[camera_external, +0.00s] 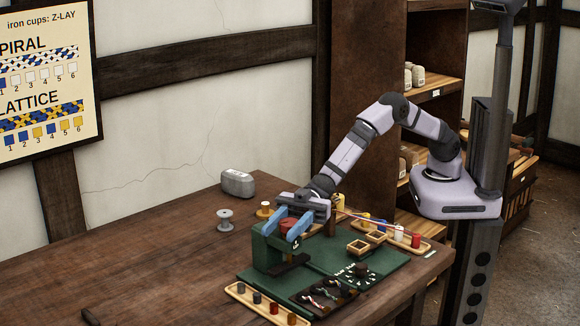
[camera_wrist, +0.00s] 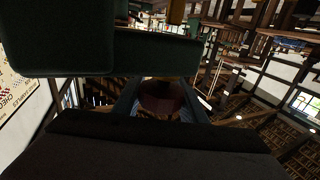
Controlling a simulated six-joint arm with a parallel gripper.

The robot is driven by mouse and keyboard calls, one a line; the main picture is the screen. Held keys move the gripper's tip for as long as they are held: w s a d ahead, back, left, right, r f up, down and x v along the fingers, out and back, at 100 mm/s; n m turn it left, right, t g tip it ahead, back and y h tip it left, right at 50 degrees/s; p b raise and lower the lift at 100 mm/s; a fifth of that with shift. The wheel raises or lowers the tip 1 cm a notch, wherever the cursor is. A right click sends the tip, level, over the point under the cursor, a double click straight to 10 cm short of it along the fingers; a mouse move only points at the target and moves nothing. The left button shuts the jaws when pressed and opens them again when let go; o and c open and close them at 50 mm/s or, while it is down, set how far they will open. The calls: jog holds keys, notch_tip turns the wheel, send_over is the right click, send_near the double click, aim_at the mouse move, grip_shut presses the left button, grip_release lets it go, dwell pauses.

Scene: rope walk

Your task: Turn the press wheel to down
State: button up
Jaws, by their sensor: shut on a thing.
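The press (camera_external: 267,252) is a green frame standing on the green mat at the left part of the work area. Its dark red wheel (camera_external: 289,224) sits at the top of the frame. My gripper (camera_external: 283,230) reaches down from the right, and its blue fingers are shut on the wheel, one on each side. In the wrist view the wheel (camera_wrist: 163,98) shows as a dark red round shape between the fingers, and the green press body (camera_wrist: 60,40) fills the upper left. The wheel's marking, if any, is too small or hidden to read.
A wooden tray with several spools (camera_external: 240,288) lies in front of the press. Small square wooden boxes (camera_external: 358,247) and another spool tray (camera_external: 425,246) are to the right. A grey spool (camera_external: 224,226) and a grey box (camera_external: 238,182) stand behind left. The left tabletop is mostly clear.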

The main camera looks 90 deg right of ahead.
jog(key=m+t+h+b, duration=0.1)
jog(key=b, duration=0.1)
jog(key=m+t+h+b, duration=0.1)
jog(key=t+b, duration=0.1)
jog(key=m+t+h+b, duration=0.1)
jog(key=b, duration=0.1)
jog(key=shift+w+d+f+m+t+b, duration=0.25)
jog(key=shift+w+m+t+b, duration=0.05)
jog(key=shift+w+m+b, duration=0.1)
jog(key=shift+w+d+r+m+t+h+b, duration=0.15)
jog(key=shift+m+t+h+b, duration=0.3)
jog(key=shift+t+h, duration=0.25)
jog(key=shift+w+d+r+m+t+h, duration=0.1)
jog(key=shift+w+d+m+t+h, duration=0.05)
jog(key=shift+m+t+h, duration=0.3)
jog(key=shift+w+d+m+t+h, duration=0.1)
jog(key=shift+m+t+h, duration=0.3)
jog(key=shift+h, duration=0.15)
jog(key=shift+d+p, duration=0.1)
jog(key=shift+p, duration=0.2)
jog(key=o, duration=1.1)
jog(key=shift+c, duration=0.2)
jog(key=b+v, duration=0.1)
jog(key=v, duration=0.6)
